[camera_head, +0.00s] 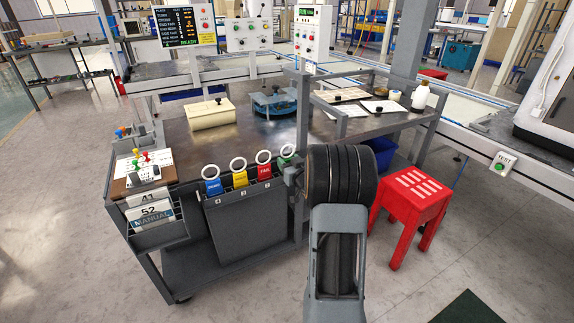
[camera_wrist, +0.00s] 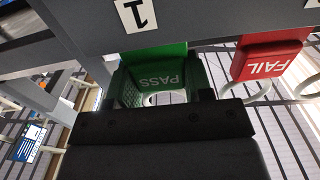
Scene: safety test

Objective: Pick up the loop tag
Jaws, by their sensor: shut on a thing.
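The green PASS loop tag (camera_wrist: 158,76) is between the fingers of my gripper (camera_wrist: 160,97) in the wrist view, which is upside down. The gripper is shut on it. Part of the tag's white ring shows below the lettering, partly hidden by the dark gripper body. In the head view the green tag (camera_head: 287,156) sits at the right end of a row of loop tags. My gripper (camera_head: 293,173) reaches it from the right, and my arm hides part of that area. Whether the tag is still hooked on the rack cannot be told.
A red FAIL tag (camera_head: 264,172) hangs close beside it, then a yellow tag (camera_head: 240,180) and a blue tag (camera_head: 213,187), along the top of a grey bin (camera_head: 245,225). The workbench (camera_head: 235,140) stands behind. A red stool (camera_head: 408,205) is at the right.

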